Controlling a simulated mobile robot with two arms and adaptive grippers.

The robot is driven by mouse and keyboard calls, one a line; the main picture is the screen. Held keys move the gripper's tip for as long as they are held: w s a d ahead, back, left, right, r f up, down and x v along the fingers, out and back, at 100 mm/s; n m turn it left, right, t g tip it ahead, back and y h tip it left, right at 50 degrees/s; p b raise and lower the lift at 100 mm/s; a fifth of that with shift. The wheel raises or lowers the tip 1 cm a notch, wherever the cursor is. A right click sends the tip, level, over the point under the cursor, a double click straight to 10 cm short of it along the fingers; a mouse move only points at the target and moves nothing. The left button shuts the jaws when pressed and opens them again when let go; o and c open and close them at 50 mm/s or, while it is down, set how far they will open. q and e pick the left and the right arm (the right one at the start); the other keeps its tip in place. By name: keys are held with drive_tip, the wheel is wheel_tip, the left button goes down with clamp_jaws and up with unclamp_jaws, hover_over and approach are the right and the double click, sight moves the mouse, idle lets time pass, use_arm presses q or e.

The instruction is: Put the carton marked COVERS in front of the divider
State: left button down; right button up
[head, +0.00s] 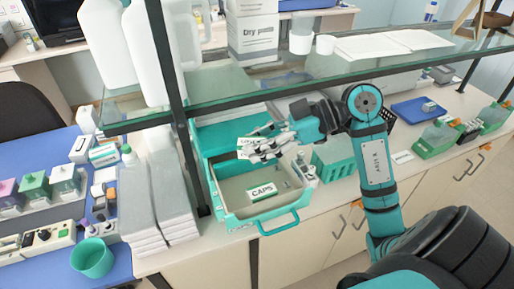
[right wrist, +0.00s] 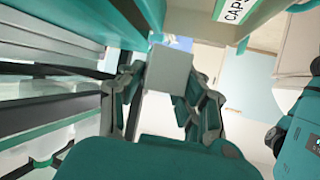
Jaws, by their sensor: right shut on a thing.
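My right gripper (head: 262,147) is shut on a small white carton (head: 244,142) with a green mark, held above the open teal drawer (head: 281,222). I cannot read its lettering in the head view. In the right wrist view the carton (right wrist: 168,76) shows a plain pale face between the fingers of my right gripper (right wrist: 160,88). A white carton marked CAPS (head: 262,191) stands in the front part of the drawer; its label also shows in the right wrist view (right wrist: 234,10). I cannot make out the divider clearly; my gripper covers the middle of the drawer. My left gripper is not in view.
A glass shelf (head: 300,78) on dark posts runs above and behind the drawer. Grey stacked boxes (head: 172,200) stand left of it. A teal rack (head: 337,160) and small bottles are close on the right. Bare drawer floor shows around the CAPS carton.

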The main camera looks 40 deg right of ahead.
wheel_tip(320, 180, down, 3)
drive_tip(key=shift+r+p, duration=0.1)
drive_tip(key=shift+p, duration=0.3)
drive_tip(key=shift+f, duration=0.4)
drive_tip(key=shift+f, duration=0.1)
drive_tip(key=shift+f, duration=0.4)
drive_tip(key=shift+f, duration=0.1)
drive_tip(key=o, duration=1.1)
drive_tip(key=shift+c, duration=0.2)
